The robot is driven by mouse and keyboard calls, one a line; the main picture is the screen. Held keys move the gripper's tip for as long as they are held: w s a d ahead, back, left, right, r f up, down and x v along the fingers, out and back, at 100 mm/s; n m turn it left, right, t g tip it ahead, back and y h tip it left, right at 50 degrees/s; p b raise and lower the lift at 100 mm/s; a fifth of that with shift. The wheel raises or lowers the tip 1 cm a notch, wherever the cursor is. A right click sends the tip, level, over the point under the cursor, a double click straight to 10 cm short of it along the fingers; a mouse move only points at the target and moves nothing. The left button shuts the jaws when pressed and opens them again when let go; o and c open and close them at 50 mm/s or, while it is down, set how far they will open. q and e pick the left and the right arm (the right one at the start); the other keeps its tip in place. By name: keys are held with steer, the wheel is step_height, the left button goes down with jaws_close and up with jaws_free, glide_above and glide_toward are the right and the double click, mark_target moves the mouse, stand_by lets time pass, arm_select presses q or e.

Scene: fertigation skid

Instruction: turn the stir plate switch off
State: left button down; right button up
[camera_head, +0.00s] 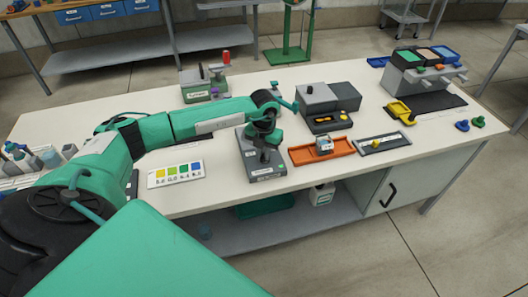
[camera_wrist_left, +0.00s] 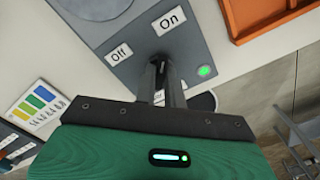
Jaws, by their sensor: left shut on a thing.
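The grey stir plate (camera_head: 264,172) sits near the front edge of the white bench. In the left wrist view its face (camera_wrist_left: 100,25) carries an "Off" label (camera_wrist_left: 119,53), an "On" label (camera_wrist_left: 170,20) and a lit green lamp (camera_wrist_left: 204,71). My left gripper (camera_head: 264,154) is over the plate, and its fingers (camera_wrist_left: 161,73) reach down to the face between the two labels. They are closed on the stir plate switch, which they mostly hide, so I cannot tell its exact position. My right gripper is not in view.
An orange tray (camera_head: 300,157) holding a small device lies right of the plate. A colour chart card (camera_head: 176,175) lies to its left. A dark grey box unit (camera_head: 330,97) stands behind right. Bare bench shows between the card and the plate.

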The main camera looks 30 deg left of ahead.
arm_select(q)
steer(key=shift+n, duration=1)
steer(key=n, duration=0.2)
steer(key=shift+n, duration=1.3)
steer(key=n, duration=0.4)
steer(key=shift+r+n, duration=0.1)
steer(key=shift+n, duration=0.2)
steer(key=n, duration=0.2)
steer(key=shift+n, duration=0.3)
steer(key=shift+n+p, duration=0.3)
steer(key=shift+n, duration=0.4)
steer(key=shift+w+n, duration=0.1)
steer(key=shift+n, duration=1)
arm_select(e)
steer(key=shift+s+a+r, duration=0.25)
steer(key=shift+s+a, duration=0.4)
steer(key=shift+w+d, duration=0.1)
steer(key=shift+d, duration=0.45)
arm_select(q)
steer(key=c, duration=1.5)
jaws_free()
